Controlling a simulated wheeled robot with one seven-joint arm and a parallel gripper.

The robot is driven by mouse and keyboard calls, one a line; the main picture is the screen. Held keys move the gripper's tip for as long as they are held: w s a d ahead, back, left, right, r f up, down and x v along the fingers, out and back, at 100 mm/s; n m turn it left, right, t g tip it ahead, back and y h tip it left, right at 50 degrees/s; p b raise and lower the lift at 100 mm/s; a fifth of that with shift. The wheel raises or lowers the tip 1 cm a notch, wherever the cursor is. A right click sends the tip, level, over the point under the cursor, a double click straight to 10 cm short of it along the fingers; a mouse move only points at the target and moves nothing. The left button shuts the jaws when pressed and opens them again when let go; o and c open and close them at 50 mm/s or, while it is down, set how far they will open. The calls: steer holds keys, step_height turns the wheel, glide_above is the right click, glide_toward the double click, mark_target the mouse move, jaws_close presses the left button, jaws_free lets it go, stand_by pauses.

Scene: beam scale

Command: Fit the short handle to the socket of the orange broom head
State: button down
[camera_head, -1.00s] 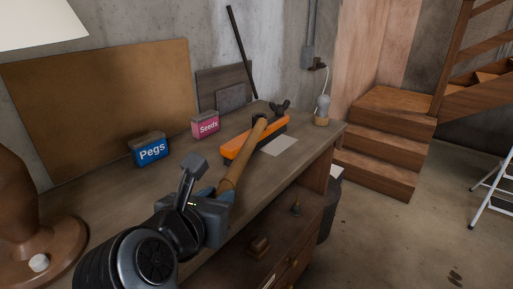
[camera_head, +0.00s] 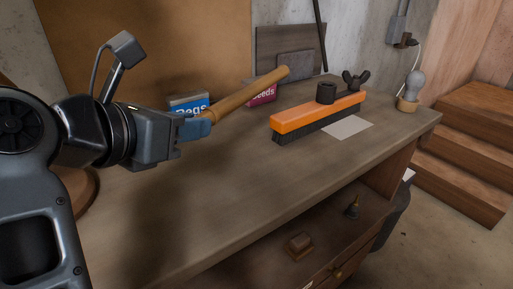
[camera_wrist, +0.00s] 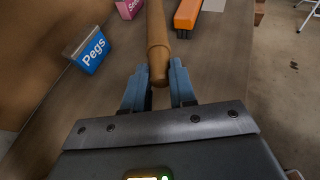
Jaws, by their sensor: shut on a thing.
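The short wooden handle (camera_head: 245,97) is held in my gripper (camera_head: 199,128). It points right and slightly up in the head view, with its far end clear of the broom head. In the wrist view the handle (camera_wrist: 158,45) lies between the two blue fingers of my gripper (camera_wrist: 160,86) and reaches away from me. The orange broom head (camera_head: 318,113) lies on the bench, dark bristles down. Its dark round socket (camera_head: 326,92) stands up from the top, open and empty. A black wing nut (camera_head: 355,80) shows at its far end. The wrist view shows only part of the broom head (camera_wrist: 188,14).
The blue Pegs box (camera_head: 189,103) and pink Seeds box (camera_head: 263,94) stand behind the handle. A pale sheet (camera_head: 347,127) lies by the broom head. A bulb on a wooden base (camera_head: 408,104) stands at the bench's right end. The bench front (camera_head: 240,190) is clear.

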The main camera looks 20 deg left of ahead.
mark_target(199, 189)
step_height(199, 189, down, 10)
steer(key=shift+p, duration=0.55)
steer(key=shift+f, duration=0.1)
steer(key=c, duration=0.9)
jaws_free()
steer(key=shift+r, duration=0.2)
steer(key=shift+s+a, duration=0.1)
steer(key=shift+s, duration=0.25)
steer(key=b+v, duration=0.2)
steer(key=v, duration=0.9)
steer(key=shift+s+r, duration=0.1)
steer(key=shift+r, duration=0.1)
